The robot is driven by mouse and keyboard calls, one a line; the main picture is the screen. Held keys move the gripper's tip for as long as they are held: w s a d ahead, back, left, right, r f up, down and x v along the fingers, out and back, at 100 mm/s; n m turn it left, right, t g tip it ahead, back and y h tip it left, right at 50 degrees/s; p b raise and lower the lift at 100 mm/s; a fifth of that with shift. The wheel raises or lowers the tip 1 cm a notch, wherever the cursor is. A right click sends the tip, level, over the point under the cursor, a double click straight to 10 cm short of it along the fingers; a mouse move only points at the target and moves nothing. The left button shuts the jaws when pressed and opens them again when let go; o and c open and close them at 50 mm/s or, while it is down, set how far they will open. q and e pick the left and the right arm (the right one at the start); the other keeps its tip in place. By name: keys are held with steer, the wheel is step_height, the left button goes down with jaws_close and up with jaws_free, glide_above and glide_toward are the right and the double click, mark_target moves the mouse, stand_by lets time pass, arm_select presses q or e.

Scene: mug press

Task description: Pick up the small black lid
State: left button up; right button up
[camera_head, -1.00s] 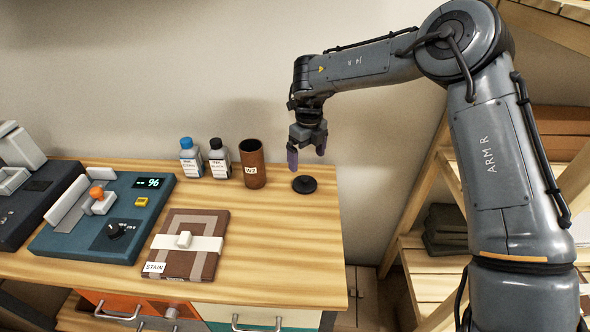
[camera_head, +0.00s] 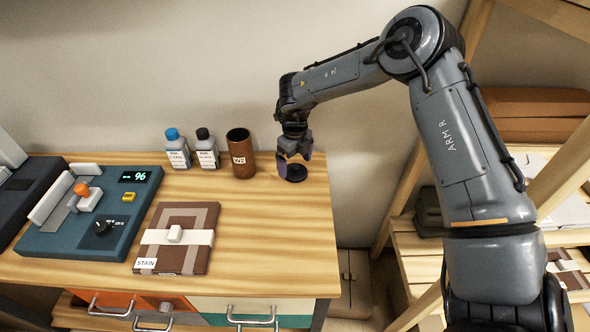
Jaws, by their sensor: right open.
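The small black lid (camera_head: 296,175) lies flat on the wooden table near its back right, just right of the brown cup. My right gripper (camera_head: 294,163) points down over the lid with its two fingers apart. The left fingertip hangs at the lid's left side and hides part of it; the other shows above its right back edge. I cannot tell whether the fingers touch the lid. My left gripper is not in view.
The brown cup (camera_head: 240,154) stands close to the left of the gripper. Two small bottles, blue-capped (camera_head: 176,150) and black-capped (camera_head: 206,149), stand further left. A brown STAIN box (camera_head: 152,239) and a teal device (camera_head: 60,240) lie nearer the front. The table's right front is clear.

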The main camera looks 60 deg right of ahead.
steer(key=shift+f, duration=1.1)
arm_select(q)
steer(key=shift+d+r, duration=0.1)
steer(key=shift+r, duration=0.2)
arm_select(e)
steer(key=shift+c, duration=0.3)
steer(key=c, duration=0.8)
steer(key=shift+c, duration=0.2)
steer(key=shift+r, duration=0.2)
